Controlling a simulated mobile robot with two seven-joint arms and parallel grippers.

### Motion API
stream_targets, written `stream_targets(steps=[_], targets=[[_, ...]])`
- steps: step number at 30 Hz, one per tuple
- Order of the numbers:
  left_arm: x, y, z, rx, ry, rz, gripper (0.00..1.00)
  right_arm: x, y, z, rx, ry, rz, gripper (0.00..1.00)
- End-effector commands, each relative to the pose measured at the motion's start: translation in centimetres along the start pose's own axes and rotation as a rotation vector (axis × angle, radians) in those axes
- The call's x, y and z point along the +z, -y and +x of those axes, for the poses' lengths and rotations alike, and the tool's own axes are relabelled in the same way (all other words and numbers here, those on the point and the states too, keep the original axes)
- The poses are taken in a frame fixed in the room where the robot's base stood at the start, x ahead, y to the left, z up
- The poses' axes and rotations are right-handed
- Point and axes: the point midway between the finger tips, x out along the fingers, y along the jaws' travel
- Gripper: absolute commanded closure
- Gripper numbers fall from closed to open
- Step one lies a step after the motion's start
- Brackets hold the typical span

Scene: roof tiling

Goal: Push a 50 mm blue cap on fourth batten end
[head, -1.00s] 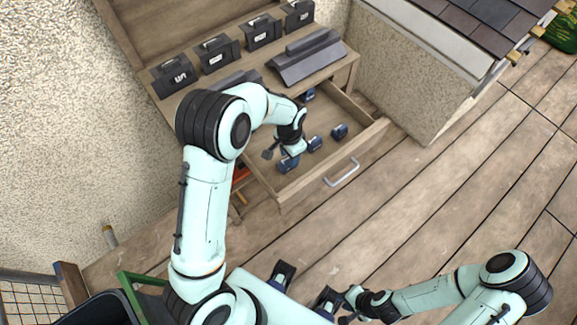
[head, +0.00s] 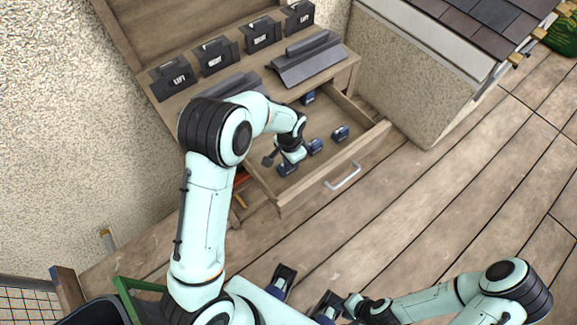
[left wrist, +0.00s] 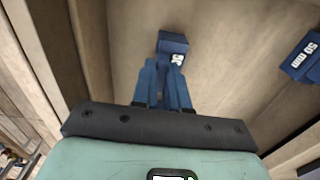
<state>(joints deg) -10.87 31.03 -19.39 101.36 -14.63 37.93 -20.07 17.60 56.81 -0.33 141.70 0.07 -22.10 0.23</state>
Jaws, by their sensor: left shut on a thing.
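My left gripper (head: 284,161) reaches down into the open drawer. In the left wrist view its blue fingers (left wrist: 164,88) are shut on a blue cap (left wrist: 172,42), whose white label is partly hidden by a finger. Another blue cap (left wrist: 302,58), labelled "50 mm", lies to the right, apart from the fingers. In the head view further blue caps lie in the drawer, one at its right side (head: 340,133) and one at the back (head: 308,97). My right gripper (head: 350,307) is low in the view; its fingers are too small to read. Batten ends (head: 516,60) stick out at the roof edge.
The drawer (head: 358,153) is pulled out from a wooden bench, with its walls close around the left gripper. Black cases (head: 216,57) and a dark ridge piece (head: 306,60) stand on the bench. The deck (head: 430,200) to the right is clear.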

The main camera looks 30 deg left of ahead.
Motion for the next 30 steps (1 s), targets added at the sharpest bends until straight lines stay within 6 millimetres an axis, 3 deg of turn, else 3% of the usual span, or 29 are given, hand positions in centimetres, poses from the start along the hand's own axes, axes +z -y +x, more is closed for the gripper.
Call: stream_targets(steps=[8, 30], targets=[[0.0, 0.0, -0.7, 0.0, -0.001, 0.0, 1.0, -0.1, 0.2, -0.5, -0.001, -0.002, -0.001, 0.75], [-0.1, 0.0, -5.0, -0.001, -0.001, 0.0, 1.0, -0.6, 1.4, -3.4, -0.005, -0.015, -0.005, 0.75]])
